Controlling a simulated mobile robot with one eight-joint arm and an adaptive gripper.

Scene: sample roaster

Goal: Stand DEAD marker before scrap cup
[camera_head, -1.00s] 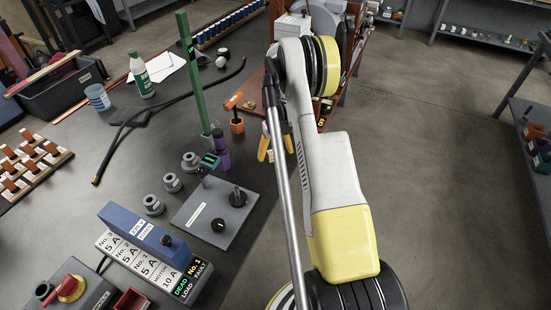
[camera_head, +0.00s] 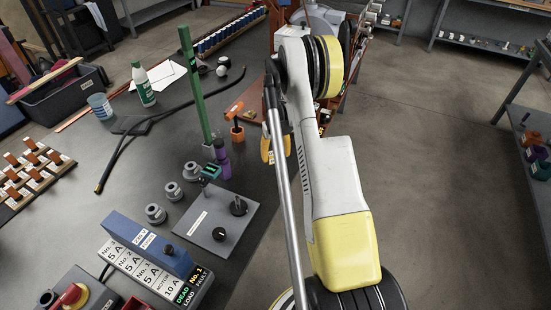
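A green "DEAD" label (camera_head: 182,294) shows on the dark end of a meter-like block (camera_head: 150,247) at the bottom left, beside "LOAD", "No. 1" and "FAULT" labels. I cannot tell whether it is a loose marker. I cannot surely identify the scrap cup. A blue-grey cup (camera_head: 100,106) stands at the far left of the bench, and a red tray (camera_head: 135,303) shows at the bottom edge. My white and yellow arm fills the middle right. My gripper is not visible. Yellow-orange parts (camera_head: 266,149) show beside the arm, partly hidden, and I cannot tell what they are.
The dark bench carries a grey knob panel (camera_head: 212,220), several grey round fittings (camera_head: 156,214), a green post (camera_head: 195,85), an orange hammer-like tool (camera_head: 236,112), a black cable (camera_head: 170,112) and a white bottle (camera_head: 143,84). Shelves stand at the right. Open floor lies right of my arm.

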